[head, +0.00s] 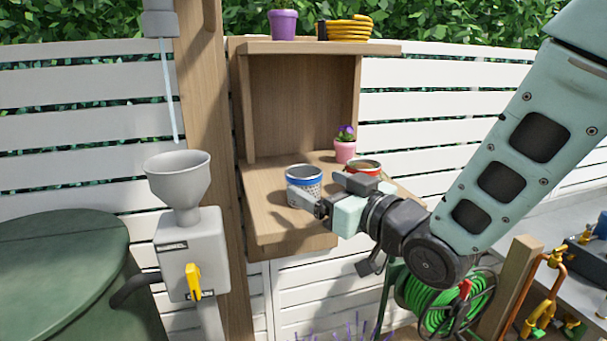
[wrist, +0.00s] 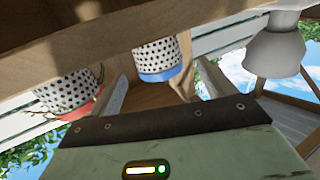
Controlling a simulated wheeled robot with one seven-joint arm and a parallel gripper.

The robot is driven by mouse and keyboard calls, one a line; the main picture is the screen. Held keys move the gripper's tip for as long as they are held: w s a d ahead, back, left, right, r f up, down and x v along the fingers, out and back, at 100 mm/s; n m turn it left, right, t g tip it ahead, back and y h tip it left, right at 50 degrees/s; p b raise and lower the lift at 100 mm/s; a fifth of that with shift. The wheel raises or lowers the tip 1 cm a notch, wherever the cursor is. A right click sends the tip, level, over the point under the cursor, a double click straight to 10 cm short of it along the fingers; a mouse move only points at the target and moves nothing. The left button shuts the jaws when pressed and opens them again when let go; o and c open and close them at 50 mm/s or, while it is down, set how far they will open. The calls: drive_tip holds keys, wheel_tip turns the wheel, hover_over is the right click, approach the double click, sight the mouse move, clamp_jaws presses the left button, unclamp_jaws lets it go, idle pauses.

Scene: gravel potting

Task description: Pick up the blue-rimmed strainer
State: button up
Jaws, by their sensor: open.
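The blue-rimmed strainer (head: 313,187), a white perforated cup with a blue band at its top, stands on the wooden shelf. It also shows in the wrist view (wrist: 155,55), upside down, with its blue rim at the bottom. The second finger cannot be made out clearly. I cannot tell whether a finger touches the strainer.
A red-rimmed strainer (head: 363,165) stands close to the right, partly behind my gripper; it also shows in the wrist view (wrist: 65,90). A pink flowerpot (head: 345,152) stands behind. A grey funnel (head: 178,180) stands left, beyond a wooden post (head: 207,110). The shelf's front left is bare.

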sight(294, 174)
drive_tip(key=shift+p+x, duration=0.3)
drive_tip(key=shift+x, duration=0.8)
drive_tip(key=p+x, duration=0.4)
drive_tip(key=shift+w+a+f, duration=0.1)
drive_tip(key=shift+w+a, duration=0.05)
drive_tip(key=shift+w, duration=0.2)
drive_tip(key=shift+w+a+f, duration=0.1)
drive_tip(key=shift+w+a, duration=0.05)
drive_tip(key=shift+w, duration=0.05)
drive_tip(key=c, duration=1.1)
